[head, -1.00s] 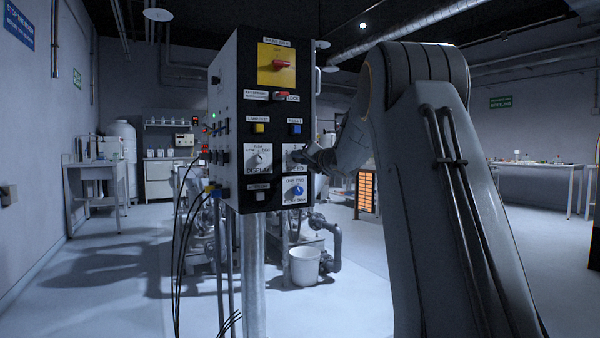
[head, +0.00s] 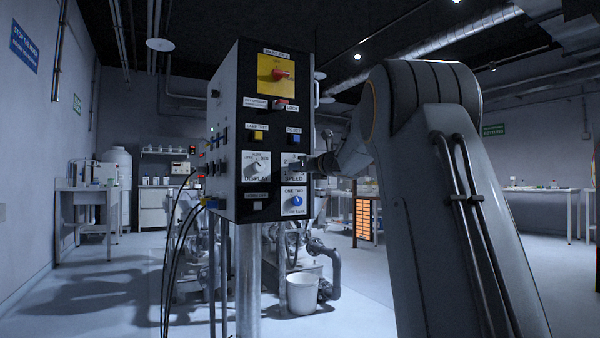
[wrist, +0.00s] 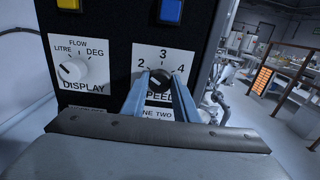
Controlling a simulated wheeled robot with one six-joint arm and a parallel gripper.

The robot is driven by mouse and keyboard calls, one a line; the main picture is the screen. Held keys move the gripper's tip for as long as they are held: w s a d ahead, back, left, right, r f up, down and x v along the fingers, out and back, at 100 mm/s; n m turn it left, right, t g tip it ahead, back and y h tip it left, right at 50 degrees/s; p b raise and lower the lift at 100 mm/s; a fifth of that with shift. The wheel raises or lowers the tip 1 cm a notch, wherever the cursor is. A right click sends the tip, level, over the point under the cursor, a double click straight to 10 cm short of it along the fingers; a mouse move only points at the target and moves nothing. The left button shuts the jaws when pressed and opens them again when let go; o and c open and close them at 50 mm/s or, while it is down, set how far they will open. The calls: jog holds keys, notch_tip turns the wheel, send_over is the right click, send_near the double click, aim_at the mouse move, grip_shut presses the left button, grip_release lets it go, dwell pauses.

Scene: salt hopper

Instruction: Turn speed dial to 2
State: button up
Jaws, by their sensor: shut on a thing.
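The speed dial (wrist: 159,82) is a dark knob on a white plate (head: 291,170) marked 2, 3 and 4, with the word SPEED partly covered. In the wrist view the 2 is at upper left, the 3 above and the 4 at upper right. My gripper (wrist: 160,76) has a finger on each side of the knob and is shut on it; it also shows at the plate in the head view (head: 309,164). The knob's pointer is hidden or too dark to read.
The display dial (wrist: 72,71) is left of the speed plate. A blue tank dial (head: 296,201) sits below it. A yellow button (head: 258,137) and a blue button (head: 294,138) are above, and a red rotary switch (head: 280,74) is on top.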

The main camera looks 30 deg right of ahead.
jog(key=shift+f, duration=0.1)
dwell(0.3)
jog(key=o, duration=1.1)
jog(key=shift+c, duration=0.2)
jog(key=s, duration=0.7)
jog(key=shift+s+d+p, duration=0.15)
jog(key=shift+s+p, duration=0.15)
jog(key=shift+s, duration=0.1)
